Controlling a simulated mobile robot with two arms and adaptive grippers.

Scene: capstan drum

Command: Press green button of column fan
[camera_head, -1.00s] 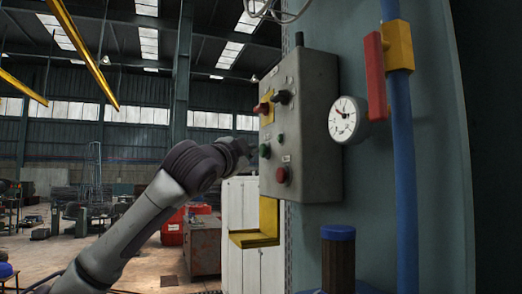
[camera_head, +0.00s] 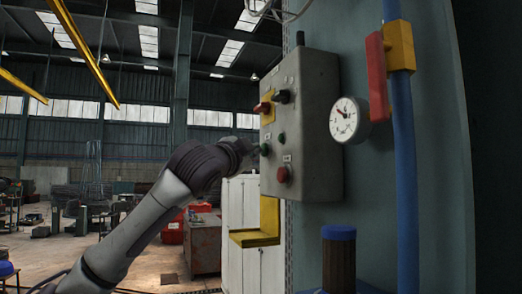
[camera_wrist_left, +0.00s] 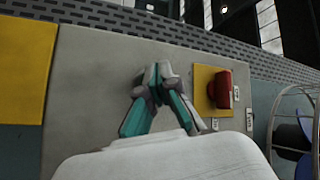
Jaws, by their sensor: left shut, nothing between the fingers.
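A grey control box (camera_head: 313,130) is mounted on the blue-green wall in the head view. A green button (camera_head: 265,149) is on the left of its front face, and a dark green button (camera_head: 281,138) is to its right. The labels are too small to read. My left gripper (camera_head: 256,152) is right by the left green button, partly hidden behind my wrist; I cannot tell whether it touches. In the left wrist view its fingers (camera_wrist_left: 158,75) are shut and empty in front of the grey panel (camera_wrist_left: 90,85), with no green button visible. My right gripper is out of view.
The box also carries a red button (camera_head: 283,174), a black knob (camera_head: 282,97) and a red switch (camera_head: 262,108) on a yellow plate. A gauge (camera_head: 348,120), red lever (camera_head: 376,75) and blue pipe (camera_head: 404,170) are to the right. A yellow bracket (camera_head: 258,237) is below.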

